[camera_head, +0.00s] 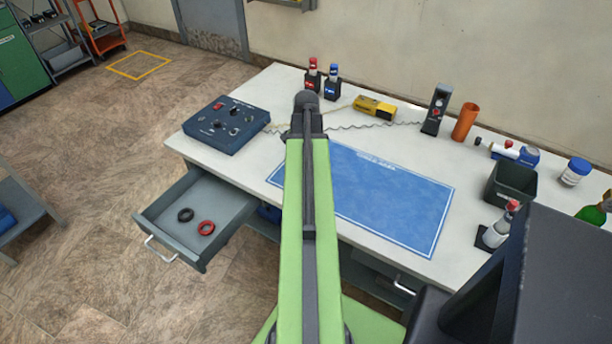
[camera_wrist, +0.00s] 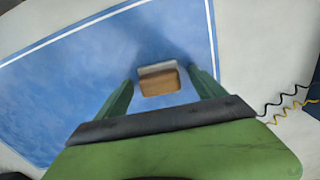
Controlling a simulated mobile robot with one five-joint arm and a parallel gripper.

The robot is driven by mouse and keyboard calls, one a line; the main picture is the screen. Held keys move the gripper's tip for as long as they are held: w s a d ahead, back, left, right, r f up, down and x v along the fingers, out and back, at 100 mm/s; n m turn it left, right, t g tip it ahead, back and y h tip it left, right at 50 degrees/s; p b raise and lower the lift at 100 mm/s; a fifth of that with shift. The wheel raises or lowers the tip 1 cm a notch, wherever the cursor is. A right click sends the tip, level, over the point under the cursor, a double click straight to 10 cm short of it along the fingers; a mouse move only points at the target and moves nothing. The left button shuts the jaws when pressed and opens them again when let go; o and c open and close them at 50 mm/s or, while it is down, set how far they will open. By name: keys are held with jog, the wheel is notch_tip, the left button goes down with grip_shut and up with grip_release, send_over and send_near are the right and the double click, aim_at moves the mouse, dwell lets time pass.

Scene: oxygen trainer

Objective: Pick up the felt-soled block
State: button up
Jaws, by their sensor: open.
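The felt-soled block (camera_wrist: 160,86), brown with a pale grey strip along its far edge, shows in the wrist view over the blue mat (camera_wrist: 75,85). My gripper (camera_wrist: 161,78) is open, with one green finger on each side of the block. Gaps show between the fingers and the block; I cannot tell how far its height differs from theirs. In the head view the block is not visible, and my green arm covers part of the blue mat (camera_head: 390,200).
A blue control box (camera_head: 227,125) stands at the table's left, above an open drawer (camera_head: 195,212) holding a black and a red ring. A yellow device (camera_head: 374,107), an orange cylinder (camera_head: 465,122) and a dark bin (camera_head: 510,184) stand around the mat. The mat's right part is clear.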

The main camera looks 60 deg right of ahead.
jog(key=shift+f, duration=0.15)
jog(key=shift+c, duration=0.4)
jog(key=c, duration=1.4)
jog(key=shift+r+p, duration=0.2)
jog(key=shift+p, duration=0.2)
